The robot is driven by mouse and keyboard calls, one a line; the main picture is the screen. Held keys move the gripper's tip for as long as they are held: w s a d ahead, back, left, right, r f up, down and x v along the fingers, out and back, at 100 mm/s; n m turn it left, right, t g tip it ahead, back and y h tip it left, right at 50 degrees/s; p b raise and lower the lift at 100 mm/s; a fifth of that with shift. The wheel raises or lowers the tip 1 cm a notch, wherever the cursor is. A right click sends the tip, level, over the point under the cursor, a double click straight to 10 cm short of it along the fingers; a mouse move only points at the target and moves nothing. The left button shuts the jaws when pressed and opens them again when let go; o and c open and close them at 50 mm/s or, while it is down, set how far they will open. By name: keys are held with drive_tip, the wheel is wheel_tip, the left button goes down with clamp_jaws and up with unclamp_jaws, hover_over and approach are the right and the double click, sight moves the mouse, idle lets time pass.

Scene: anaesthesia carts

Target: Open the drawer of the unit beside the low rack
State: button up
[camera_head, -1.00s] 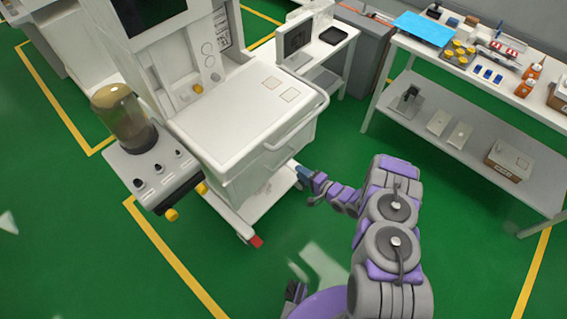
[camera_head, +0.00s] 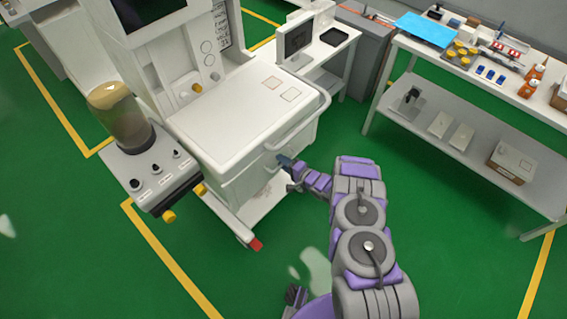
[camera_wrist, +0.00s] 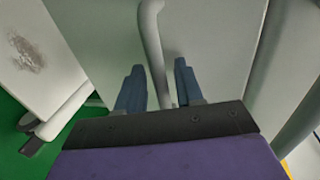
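A white anaesthesia cart (camera_head: 240,115) stands at left-centre in the head view. The drawer front (camera_head: 245,183) faces my arm and looks shut. In the wrist view a grey curved bar handle (camera_wrist: 151,30) runs along the pale drawer front (camera_wrist: 215,60). My gripper (camera_wrist: 159,68) is open, with one blue finger on each side of the handle. A gap shows between the handle and the fingers. In the head view my gripper (camera_head: 285,160) is at the cart's front, and the handle there is mostly hidden behind it.
A white two-level rack (camera_head: 465,165) with boxes and small items stands at right. A small desk with a monitor (camera_head: 296,38) is behind the cart. A grey push rail (camera_head: 300,125) juts from the cart's top. Green floor (camera_head: 440,250) is clear between cart and rack.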

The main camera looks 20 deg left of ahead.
clamp_jaws()
drive_tip(key=shift+s+f, duration=0.1)
drive_tip(key=shift+f, duration=0.05)
idle(0.4)
